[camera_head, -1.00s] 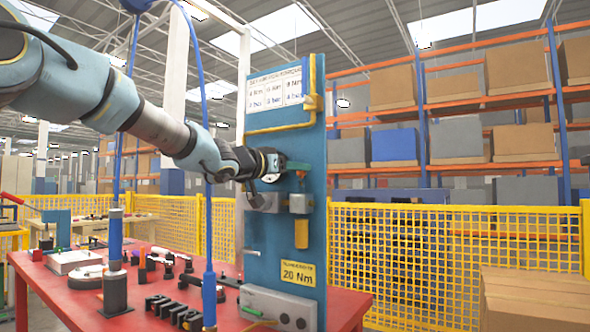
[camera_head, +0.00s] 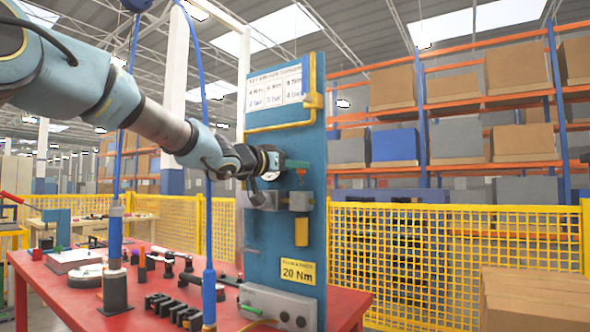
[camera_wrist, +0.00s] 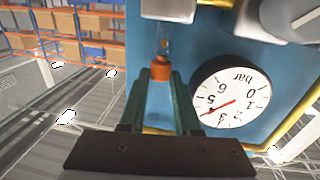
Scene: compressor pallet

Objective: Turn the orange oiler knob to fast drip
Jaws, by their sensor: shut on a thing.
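The orange oiler knob (camera_wrist: 160,68) shows in the wrist view, below a small clear sight piece on the blue panel (camera_wrist: 216,48). My gripper (camera_wrist: 160,84) has its two green fingers on either side of the knob, shut on it. In the head view my gripper (camera_head: 297,164) is at the upper middle of the upright blue panel (camera_head: 315,120), just above the grey fittings.
A round pressure gauge (camera_wrist: 231,92) with a red needle sits close beside my fingers. A grey regulator body with a yellow bowl (camera_head: 301,231) hangs below. A red table (camera_head: 60,292) with several tools is beneath.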

